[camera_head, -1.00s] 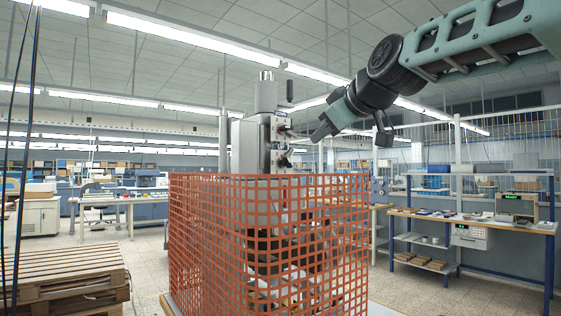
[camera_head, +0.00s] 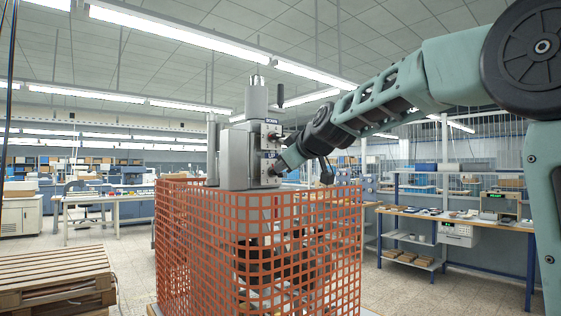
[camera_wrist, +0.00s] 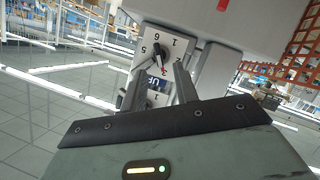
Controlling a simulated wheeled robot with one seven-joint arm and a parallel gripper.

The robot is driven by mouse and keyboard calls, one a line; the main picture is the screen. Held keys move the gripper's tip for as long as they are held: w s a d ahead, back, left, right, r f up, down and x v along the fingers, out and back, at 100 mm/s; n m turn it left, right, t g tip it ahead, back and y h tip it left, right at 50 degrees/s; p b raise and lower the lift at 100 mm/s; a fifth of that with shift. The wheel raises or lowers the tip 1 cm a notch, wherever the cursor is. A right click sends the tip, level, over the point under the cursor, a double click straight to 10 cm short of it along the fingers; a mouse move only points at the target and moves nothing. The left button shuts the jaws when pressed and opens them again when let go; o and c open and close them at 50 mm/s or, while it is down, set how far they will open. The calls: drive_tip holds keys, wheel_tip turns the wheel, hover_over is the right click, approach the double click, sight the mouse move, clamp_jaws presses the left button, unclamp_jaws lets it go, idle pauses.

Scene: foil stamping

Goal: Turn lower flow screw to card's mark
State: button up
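The grey valve unit (camera_head: 238,158) has two dial plates on its right side, the upper labelled DOWN (camera_head: 271,122) and the lower labelled UP. In the wrist view, which looks inverted, the numbered lower plate (camera_wrist: 143,41) carries a dark screw knob (camera_wrist: 158,55) with a white pointer. A small red mark shows near the numeral 3. The blue UP label (camera_wrist: 156,84) sits between the plates. My gripper (camera_wrist: 160,66) is open, its fingers apart in front of the plates; contact with the knob cannot be told. In the head view, my gripper (camera_head: 280,167) reaches the lower plate. I cannot identify a card.
Orange mesh fencing (camera_head: 300,232) surrounds the machine below the unit. Wooden pallets (camera_head: 55,280) are stacked at left. A blue-framed workbench (camera_head: 465,230) with devices stands at right. Open floor lies between the pallets and the fence.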

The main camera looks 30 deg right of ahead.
drive_tip(key=shift+p+x, duration=0.4)
drive_tip(key=shift+x, duration=1.4)
clamp_jaws()
drive_tip(key=shift+f+b, duration=0.15)
drive_tip(key=shift+b, duration=0.5)
drive_tip(key=shift+w+d+m+g+y+b, duration=0.1)
drive_tip(key=shift+d+m+g+y+b, duration=0.15)
drive_tip(key=shift+m+y+b, duration=0.9)
drive_tip(key=shift+d+m+g+y+b, duration=0.2)
drive_tip(key=shift+m+y+b, duration=0.45)
drive_tip(key=shift+m+b, duration=0.95)
drive_tip(key=shift+w+d+m+g+y+b, duration=0.15)
drive_tip(key=shift+d+m+y+b, duration=0.2)
drive_tip(key=shift+m+y+b, duration=1)
drive_tip(key=shift+s+h+b, duration=0.1)
drive_tip(key=shift+h+b, duration=0.15)
drive_tip(key=shift+b, duration=0.05)
